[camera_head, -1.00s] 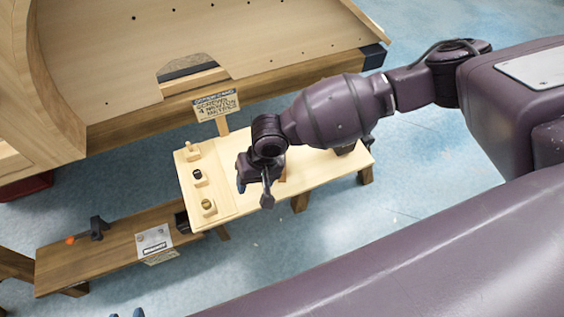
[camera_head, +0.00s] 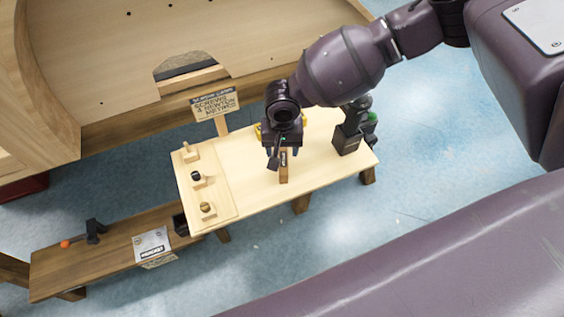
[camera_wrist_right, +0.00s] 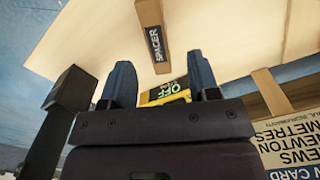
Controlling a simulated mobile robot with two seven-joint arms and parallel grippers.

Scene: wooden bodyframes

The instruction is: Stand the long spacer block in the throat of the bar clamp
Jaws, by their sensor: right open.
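The spacer block (camera_head: 283,172) is a brown wooden block on the light table, with a dark label. In the right wrist view the spacer block (camera_wrist_right: 149,22) reads "SPACER" and lies beyond my fingers, not between them. My right gripper (camera_head: 282,152) is over the table, beside the far end of the block. In the right wrist view my right gripper (camera_wrist_right: 162,82) is open and empty. A dark tool with an orange end (camera_head: 93,232), which looks like the bar clamp, is on the low bench at left; its throat is too small to make out. My left gripper is out of view.
A yellow item (camera_wrist_right: 165,92) marked "OFF" is close to my right fingers. A dark device (camera_head: 348,138) stands at the table's right. A sign (camera_head: 215,105) stands behind the table. Several small pegged blocks line its left side. A white card (camera_head: 152,243) is on the low bench.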

